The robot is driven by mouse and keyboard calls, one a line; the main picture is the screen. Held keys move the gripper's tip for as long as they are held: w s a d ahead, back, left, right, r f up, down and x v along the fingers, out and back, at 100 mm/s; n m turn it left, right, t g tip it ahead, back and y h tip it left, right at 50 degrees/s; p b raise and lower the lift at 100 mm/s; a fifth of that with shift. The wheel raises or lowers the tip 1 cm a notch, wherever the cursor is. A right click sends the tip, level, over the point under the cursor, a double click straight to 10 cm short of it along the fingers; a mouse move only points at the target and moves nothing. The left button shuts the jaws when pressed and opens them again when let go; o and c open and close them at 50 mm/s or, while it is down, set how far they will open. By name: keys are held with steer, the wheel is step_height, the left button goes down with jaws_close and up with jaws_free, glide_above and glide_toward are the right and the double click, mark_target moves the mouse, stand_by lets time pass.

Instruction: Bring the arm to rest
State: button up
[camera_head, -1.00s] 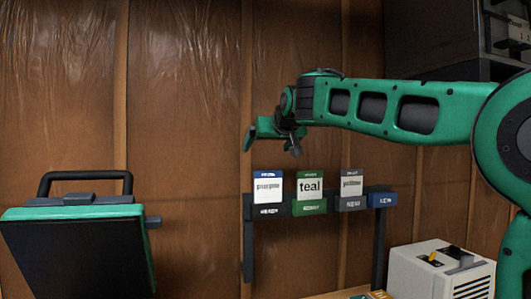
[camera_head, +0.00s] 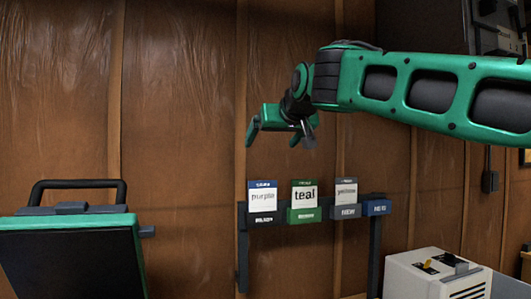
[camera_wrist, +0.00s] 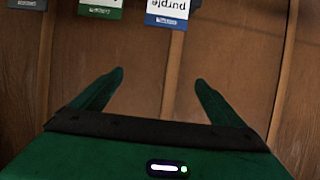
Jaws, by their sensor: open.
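My green arm reaches in from the right in the head view, raised in front of the wall. My gripper (camera_head: 281,136) hangs in the air above the card rack and touches nothing. In the wrist view my gripper (camera_wrist: 150,88) has its two green fingers wide apart with nothing between them. The purple card (camera_head: 263,197), the teal card (camera_head: 305,194) and the yellow card (camera_head: 346,193) stand upright in the rack below. The purple card also shows at the top of the wrist view (camera_wrist: 170,12).
The dark rack (camera_head: 243,262) stands before the brown wall, with a blue holder (camera_head: 376,208) empty at its right end. A white box with switches (camera_head: 437,277) is at lower right. A dark cabinet (camera_head: 425,25) is at upper right. A green-edged panel of my own body is at lower left.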

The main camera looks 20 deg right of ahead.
steer(key=shift+s+r, duration=0.1)
steer(key=shift+s, duration=0.15)
steer(key=s+d+f+m+g+h, duration=0.1)
steer(key=s+d+f+g, duration=0.1)
steer(key=s+d+f, duration=0.5)
steer(key=s+d+f+m+g, duration=0.1)
steer(key=s+d+f+g, duration=0.25)
steer(key=f, duration=0.75)
steer(key=s+d+f+m+g+h, duration=0.1)
steer(key=s+d+f+g, duration=0.1)
steer(key=s+d+f, duration=0.55)
steer(key=s+f+m+g+y, duration=0.2)
steer(key=s+f+g, duration=0.4)
steer(key=s+f, duration=1.5)
steer(key=shift+s+a+f+m, duration=0.3)
steer(key=shift+s+a+m, duration=0.15)
steer(key=shift+s+m, duration=0.3)
